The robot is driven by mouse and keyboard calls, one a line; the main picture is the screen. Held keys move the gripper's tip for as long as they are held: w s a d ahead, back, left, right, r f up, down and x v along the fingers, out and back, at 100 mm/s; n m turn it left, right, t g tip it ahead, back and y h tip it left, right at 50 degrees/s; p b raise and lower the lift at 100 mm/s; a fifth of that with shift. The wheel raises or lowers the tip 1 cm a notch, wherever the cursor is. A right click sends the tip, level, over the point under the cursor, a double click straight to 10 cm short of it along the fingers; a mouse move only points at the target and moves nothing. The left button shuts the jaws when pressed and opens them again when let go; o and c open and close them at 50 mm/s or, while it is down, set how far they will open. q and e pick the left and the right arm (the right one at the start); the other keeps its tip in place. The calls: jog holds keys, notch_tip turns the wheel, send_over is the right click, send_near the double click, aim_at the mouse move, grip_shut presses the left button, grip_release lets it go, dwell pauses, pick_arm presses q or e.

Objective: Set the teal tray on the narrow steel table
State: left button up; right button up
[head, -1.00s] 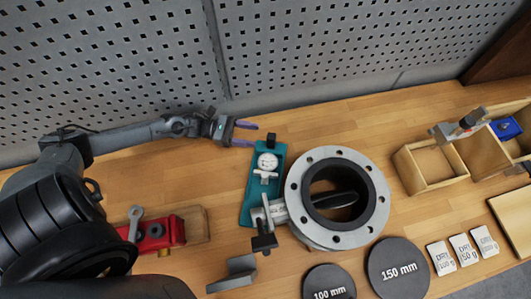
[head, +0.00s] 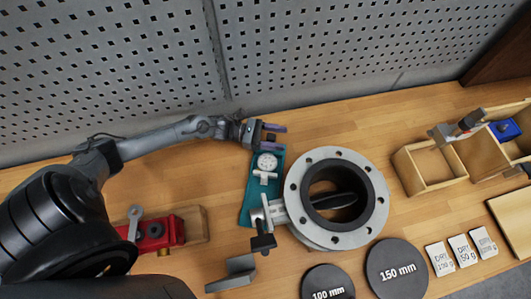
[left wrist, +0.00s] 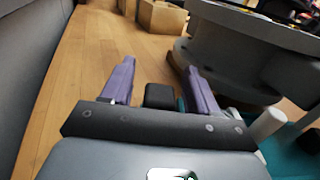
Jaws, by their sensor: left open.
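The teal tray (head: 252,197) lies on the wooden bench, left of the flanged valve. It carries a round white dial gauge (head: 267,161). A black block at its far end stands between the fingers of my left gripper (head: 272,137), which is open. In the left wrist view the purple fingers (left wrist: 158,68) flank the black block (left wrist: 160,96), with gaps visible on both sides. Part of the tray (left wrist: 290,157) shows at lower right there. The steel table cannot be made out. My right gripper is not in view.
The grey flanged valve (head: 295,200) stands close to the tray's right side, its silver stem over the near end. A red vise-like part (head: 153,233) is at left. Wooden boxes (head: 430,167) stand at right. A perforated wall (head: 350,50) rises behind the bench.

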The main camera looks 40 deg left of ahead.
pick_arm(q)
grip_shut()
dwell(0.3)
jog(key=shift+r, duration=0.2)
